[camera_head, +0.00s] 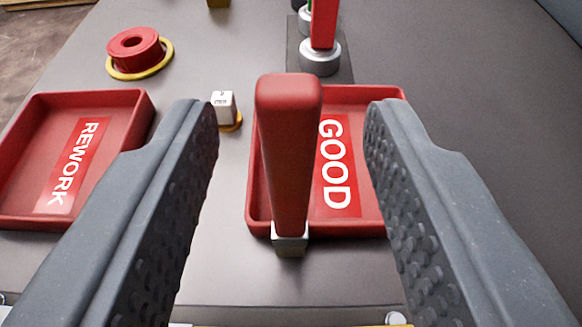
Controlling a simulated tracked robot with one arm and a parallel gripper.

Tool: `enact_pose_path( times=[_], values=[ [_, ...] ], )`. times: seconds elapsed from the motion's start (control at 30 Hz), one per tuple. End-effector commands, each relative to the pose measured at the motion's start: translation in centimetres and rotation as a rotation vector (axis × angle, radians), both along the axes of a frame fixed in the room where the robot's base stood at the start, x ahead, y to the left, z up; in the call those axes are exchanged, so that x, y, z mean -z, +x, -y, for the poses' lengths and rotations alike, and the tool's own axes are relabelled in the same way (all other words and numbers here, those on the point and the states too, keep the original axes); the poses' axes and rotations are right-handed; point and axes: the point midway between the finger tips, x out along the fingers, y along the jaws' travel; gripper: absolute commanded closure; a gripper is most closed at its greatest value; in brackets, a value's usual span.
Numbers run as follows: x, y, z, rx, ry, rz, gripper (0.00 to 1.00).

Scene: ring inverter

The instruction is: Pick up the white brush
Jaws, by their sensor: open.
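No plainly white brush shows. A brush-like tool (288,150) stands upright in the middle, with a tall red handle, a whitish collar and a short dark yellowish end. My gripper (291,112) is open, with one finger on each side of this tool in the picture. Clear gaps show between the handle and both fingers. A small white block (222,106) with dark marks on its face and a yellow-orange base stands behind the left fingertip. I cannot tell whether it is a brush.
The red GOOD tray (393,93) is behind the tool, and the red REWORK tray (145,103) is at left. A red ring (136,45) sits on a yellow ring. A red-and-silver device (321,57) stands at the back. The grey table is clear at right.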

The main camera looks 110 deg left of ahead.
Motion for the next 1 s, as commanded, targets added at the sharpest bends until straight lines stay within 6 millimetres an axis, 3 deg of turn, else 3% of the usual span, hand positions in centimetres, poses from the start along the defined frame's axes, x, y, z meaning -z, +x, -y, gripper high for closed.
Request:
enact_pose_path(
  times=[0.3, 0.63, 0.8, 1.0],
  values=[
    [1.0, -1.1, -3.3, -0.003, 0.002, -0.001, 0.59],
    [1.2, -1.2, -3.7, -0.001, 0.001, -0.001, 0.59],
    [1.2, -1.2, -3.7, -0.001, 0.001, -0.001, 1.00],
    [1.2, -1.2, -3.7, -0.001, 0.001, -0.001, 1.00]
  ],
)
